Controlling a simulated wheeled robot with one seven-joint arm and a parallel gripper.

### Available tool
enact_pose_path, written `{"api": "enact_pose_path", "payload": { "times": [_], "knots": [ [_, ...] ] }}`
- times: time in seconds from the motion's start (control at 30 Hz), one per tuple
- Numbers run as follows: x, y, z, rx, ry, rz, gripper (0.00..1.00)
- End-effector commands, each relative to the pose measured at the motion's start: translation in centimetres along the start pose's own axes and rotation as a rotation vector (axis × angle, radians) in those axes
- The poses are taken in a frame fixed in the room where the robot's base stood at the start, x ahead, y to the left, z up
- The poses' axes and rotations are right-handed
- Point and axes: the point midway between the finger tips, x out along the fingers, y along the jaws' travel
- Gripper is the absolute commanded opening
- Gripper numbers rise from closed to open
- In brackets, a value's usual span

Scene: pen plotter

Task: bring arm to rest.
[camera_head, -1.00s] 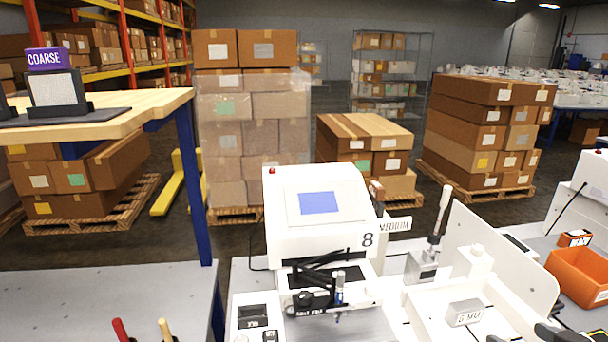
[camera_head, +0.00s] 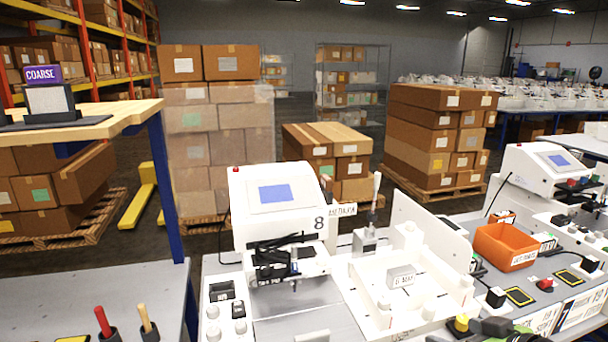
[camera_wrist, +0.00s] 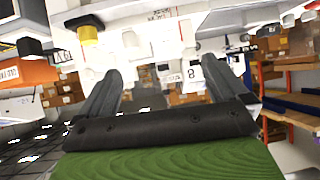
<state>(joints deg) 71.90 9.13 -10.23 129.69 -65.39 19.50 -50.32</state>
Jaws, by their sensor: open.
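My gripper (camera_wrist: 160,66) shows in the wrist view with its two dark fingers wide apart and nothing between them. In the head view only a dark part of it (camera_head: 490,326) shows at the bottom edge, in front of the white plotter bench; the rest is cut off. The white plotter marked 8 (camera_head: 278,205) stands left of it, with a blue screen and a black carriage below. A pen-like tool (camera_head: 375,200) stands upright in a grey holder beside the plotter.
An orange bin (camera_head: 505,246) sits on the bench at right, near a second white machine (camera_head: 535,180). A small grey labelled block (camera_head: 401,276) lies in a white tray. Boxes on pallets stand behind.

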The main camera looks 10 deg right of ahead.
Motion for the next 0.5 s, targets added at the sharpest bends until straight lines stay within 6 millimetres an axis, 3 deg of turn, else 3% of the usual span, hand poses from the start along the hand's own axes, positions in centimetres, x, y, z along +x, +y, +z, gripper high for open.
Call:
{"api": "enact_pose_path", "payload": {
  "times": [0.3,0.5],
  "knots": [
    [1.6,-8.7,-1.3,-0.03,-0.219,-0.09,1.0],
    [-0.2,-16.5,-1.0,-0.056,-0.402,-0.082,1.0]
  ]
}}
